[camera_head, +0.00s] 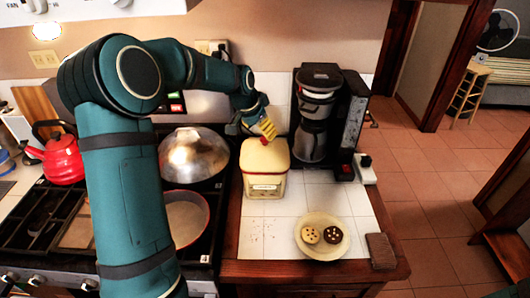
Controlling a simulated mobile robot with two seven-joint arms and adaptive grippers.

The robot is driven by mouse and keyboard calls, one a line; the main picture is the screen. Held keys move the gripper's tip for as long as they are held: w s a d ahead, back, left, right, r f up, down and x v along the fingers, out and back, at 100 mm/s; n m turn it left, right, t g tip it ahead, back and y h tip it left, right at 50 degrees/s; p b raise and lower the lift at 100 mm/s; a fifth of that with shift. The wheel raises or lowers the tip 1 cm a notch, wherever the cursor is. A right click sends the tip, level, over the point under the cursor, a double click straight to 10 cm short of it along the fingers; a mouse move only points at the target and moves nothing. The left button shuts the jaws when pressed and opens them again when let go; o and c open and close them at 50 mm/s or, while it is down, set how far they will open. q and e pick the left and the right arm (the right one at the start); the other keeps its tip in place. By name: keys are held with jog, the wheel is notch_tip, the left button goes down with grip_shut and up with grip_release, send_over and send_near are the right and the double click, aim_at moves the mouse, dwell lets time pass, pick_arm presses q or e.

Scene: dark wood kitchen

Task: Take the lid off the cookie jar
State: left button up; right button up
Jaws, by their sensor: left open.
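My left gripper (266,132) is open, just above the lid at the knob. Its yellowish fingers partly hide the knob, and I cannot tell whether they touch it. My left arm comes in from the left over the stove. My right gripper is not in view.
A coffee maker (352,125) stands right of the jar. A plate (309,252) with two cookies and a brown sponge-like block (380,251) are at the front. A domed metal pan (193,155) and red kettle (62,160) are left. Bare tiles (265,235) lie before the jar.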

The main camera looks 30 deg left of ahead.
aim_at(265, 147)
pick_arm(q)
jog(key=x, duration=0.5)
jog(key=shift+w+f, duration=0.1)
jog(key=shift+w, duration=0.1)
grip_shut()
